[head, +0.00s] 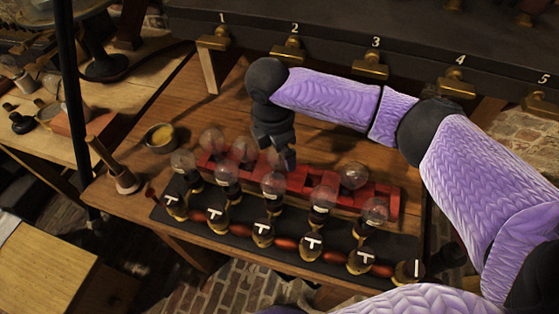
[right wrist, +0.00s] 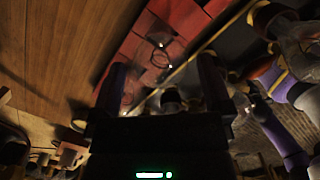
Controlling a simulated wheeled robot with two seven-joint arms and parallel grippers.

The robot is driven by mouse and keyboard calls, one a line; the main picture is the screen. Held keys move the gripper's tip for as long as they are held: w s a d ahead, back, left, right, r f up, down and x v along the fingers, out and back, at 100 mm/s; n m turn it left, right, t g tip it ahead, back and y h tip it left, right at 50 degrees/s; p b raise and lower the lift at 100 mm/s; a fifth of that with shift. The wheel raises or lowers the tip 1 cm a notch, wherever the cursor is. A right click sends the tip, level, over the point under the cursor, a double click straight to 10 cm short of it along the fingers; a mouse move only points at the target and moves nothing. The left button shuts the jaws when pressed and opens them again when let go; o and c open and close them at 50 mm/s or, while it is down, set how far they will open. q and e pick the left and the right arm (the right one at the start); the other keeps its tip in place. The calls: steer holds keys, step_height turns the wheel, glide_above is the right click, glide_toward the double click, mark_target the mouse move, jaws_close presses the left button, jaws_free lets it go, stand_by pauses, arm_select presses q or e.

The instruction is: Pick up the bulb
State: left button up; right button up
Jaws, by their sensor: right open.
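Several clear glass bulbs stand on the table in the head view. A back row sits in a red rack (head: 383,198), with one bulb (head: 353,175) toward its right and another (head: 212,140) at its left. A front row stands on dark sockets, including a bulb (head: 274,184) near the middle. My right gripper (head: 284,162) is open, pointing down over the rack, close above the bulbs there. In the right wrist view its two dark fingers (right wrist: 163,85) stand apart, with a faint glass outline (right wrist: 160,57) beyond them over red. Contact cannot be told. My left gripper is out of view.
Sockets marked T stand along a black mat (head: 165,215) at the table's front edge. A small bowl (head: 160,138) and a wooden-handled tool (head: 122,178) are at left. A dark beam (head: 335,38) with numbered brass clamps runs behind. Bare wood lies left of my gripper.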

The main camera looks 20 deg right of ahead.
steer(key=shift+d+f, duration=0.1)
steer(key=shift+f, duration=0.8)
steer(key=shift+r, duration=0.1)
steer(key=c, duration=1.3)
